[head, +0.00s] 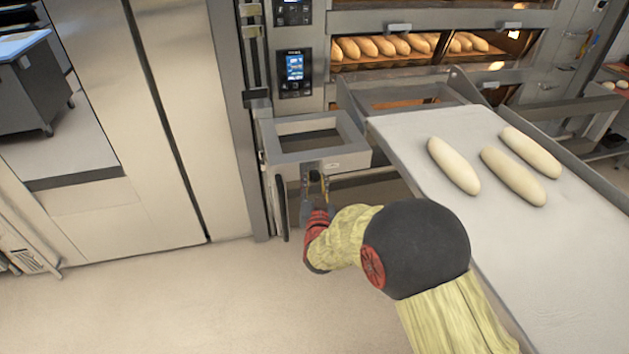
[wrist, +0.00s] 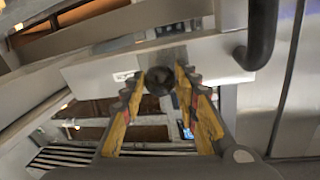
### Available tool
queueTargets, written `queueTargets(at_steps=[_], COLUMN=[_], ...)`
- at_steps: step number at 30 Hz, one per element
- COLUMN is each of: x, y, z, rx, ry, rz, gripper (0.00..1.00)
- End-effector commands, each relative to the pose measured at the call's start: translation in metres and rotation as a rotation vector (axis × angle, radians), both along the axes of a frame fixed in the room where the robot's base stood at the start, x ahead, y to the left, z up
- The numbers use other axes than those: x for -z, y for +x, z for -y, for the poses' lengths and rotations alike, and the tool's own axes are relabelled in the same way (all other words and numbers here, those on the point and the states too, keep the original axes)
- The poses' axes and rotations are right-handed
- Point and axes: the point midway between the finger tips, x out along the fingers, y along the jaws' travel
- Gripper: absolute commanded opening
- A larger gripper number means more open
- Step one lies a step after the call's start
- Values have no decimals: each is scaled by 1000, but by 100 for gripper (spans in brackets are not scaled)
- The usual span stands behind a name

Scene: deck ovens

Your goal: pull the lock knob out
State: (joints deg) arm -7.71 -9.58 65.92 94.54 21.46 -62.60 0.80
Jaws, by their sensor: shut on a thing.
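The lock knob (wrist: 159,80) is a small dark round knob on the front of a grey metal bracket below the oven control panel. In the wrist view it sits between the tips of my gripper (wrist: 160,84), whose yellow and grey fingers close on its two sides. In the head view my gripper (head: 315,182) reaches up to the front of the frame (head: 345,160). The knob itself is mostly hidden there by the fingers. I cannot tell how far out the knob stands.
A loader board (head: 400,125) with several pale dough loaves lies to the right of my arm. A control panel (head: 294,72) and an oven deck (head: 385,47) with loaves are above. A dark curved handle (wrist: 262,35) is close to the right of the fingers. The floor at left is clear.

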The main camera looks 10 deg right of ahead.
Motion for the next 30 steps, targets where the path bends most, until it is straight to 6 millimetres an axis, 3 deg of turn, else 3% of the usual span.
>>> queueTargets(at_steps=[11,18,26,27,30], x=[0,0,1,1,1], y=[-1,-25,-27,-27,-27], z=[0,0,0,0,0], rx=[0,0,1,1,1], ry=[0,-1,-1,-1,-1], rz=[0,-1,-2,-2,-2], gripper=[0,0,0,32,38])
